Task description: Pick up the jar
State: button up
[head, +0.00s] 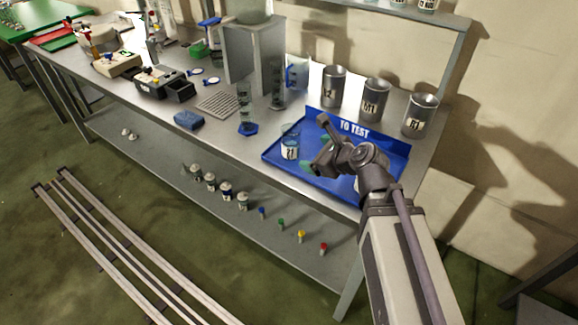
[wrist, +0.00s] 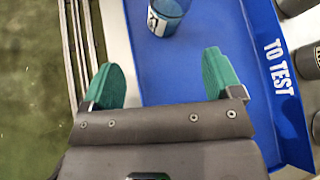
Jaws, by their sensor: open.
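A clear glass jar (head: 290,149) with a white number label stands upright in the left part of the blue "TO TEST" tray (head: 268,157). In the wrist view the jar (wrist: 168,20) is at the top edge, partly cut off, ahead of the gap between my fingers. My gripper (head: 315,153) is over the tray, just right of the jar in the head view. In the wrist view my gripper (wrist: 164,76) has its green fingers wide apart with nothing between them. A white-labelled item (head: 356,184) is mostly hidden behind my arm.
Metal beakers (head: 375,100) stand on the bench behind the tray. A blue-based cylinder (head: 247,128) and a blue sponge (head: 188,120) are left of it. Small bottles (head: 227,190) sit on the lower shelf. Floor rails (head: 95,245) run in front.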

aim_at(296, 148)
jog(key=m, duration=0.1)
jog(key=f+m, duration=0.1)
jog(key=w+f+m+t+b, duration=0.1)
jog(key=shift+a+f+y, duration=0.15)
jog(key=shift+a+y, duration=0.1)
jog(key=shift+y, duration=0.05)
jog(key=shift+w+r+m, duration=0.15)
jog(key=shift+r+m, duration=0.1)
jog(key=shift+m, duration=0.45)
jog(key=shift+r+t, duration=0.25)
jog(key=shift+t, duration=0.15)
jog(key=b+x, duration=0.2)
jog(key=x, duration=0.3)
jog(key=b+x, duration=0.2)
jog(key=x, duration=0.4)
jog(key=shift+f, duration=0.25)
jog(key=shift+d, duration=0.1)
jog(key=shift+c, duration=0.3)
jog(key=c, duration=1)
